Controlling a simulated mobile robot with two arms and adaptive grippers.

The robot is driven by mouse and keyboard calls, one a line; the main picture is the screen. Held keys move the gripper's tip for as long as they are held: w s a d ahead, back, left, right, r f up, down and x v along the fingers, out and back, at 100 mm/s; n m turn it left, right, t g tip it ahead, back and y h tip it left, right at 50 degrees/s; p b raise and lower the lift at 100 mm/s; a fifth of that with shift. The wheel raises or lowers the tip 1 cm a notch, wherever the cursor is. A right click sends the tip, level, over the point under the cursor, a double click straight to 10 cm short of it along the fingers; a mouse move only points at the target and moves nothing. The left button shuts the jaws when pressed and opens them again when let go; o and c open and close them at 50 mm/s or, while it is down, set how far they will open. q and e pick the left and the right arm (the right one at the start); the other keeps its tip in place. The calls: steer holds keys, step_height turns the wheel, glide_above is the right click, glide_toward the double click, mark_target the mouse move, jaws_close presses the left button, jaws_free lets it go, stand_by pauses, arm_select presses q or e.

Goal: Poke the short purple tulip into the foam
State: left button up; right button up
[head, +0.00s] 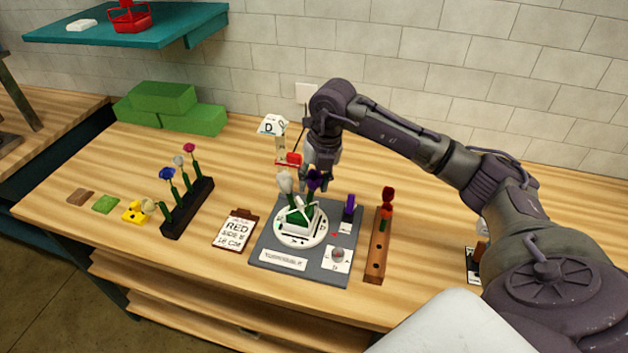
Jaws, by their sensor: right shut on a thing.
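A purple tulip (314,180) is at the fingertips of my right gripper (319,168), which is shut on it from above. The tulip head is just over the foam (299,219), which sits in a round white dish (314,238) on a grey mat (262,238). A white tulip (285,183) with a green stem stands in the foam, left of the purple one. I cannot tell whether the purple tulip's stem end is in the foam or just above it. My left gripper is out of view.
A dark rack (187,212) with several flowers stands left; a red-flower wooden rack (376,255) stands right. A purple upright item (349,205) is on the mat. Behind the gripper is a red-and-white stand (289,160). A clipboard (236,229) lies left.

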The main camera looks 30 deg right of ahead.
mark_target(312, 191)
steer(key=shift+w+a+f+b, duration=0.15)
steer(key=shift+f+b, duration=1.4)
stand_by(2.6)
stand_by(0.7)
steer(key=o, duration=0.8)
steer(key=shift+r, duration=0.1)
steer(key=shift+s+d+r+p, duration=0.15)
steer(key=shift+r+p, duration=0.5)
steer(key=shift+r, duration=0.4)
steer(key=shift+s+d+r+p, duration=0.1)
steer(key=shift+r+p, duration=0.6)
steer(key=shift+r, duration=0.35)
steer(key=shift+s+d+r+p, duration=0.15)
steer(key=shift+r+p, duration=0.5)
steer(key=shift+r, duration=0.4)
steer(key=shift+o, duration=0.2)
steer(key=o, duration=0.5)
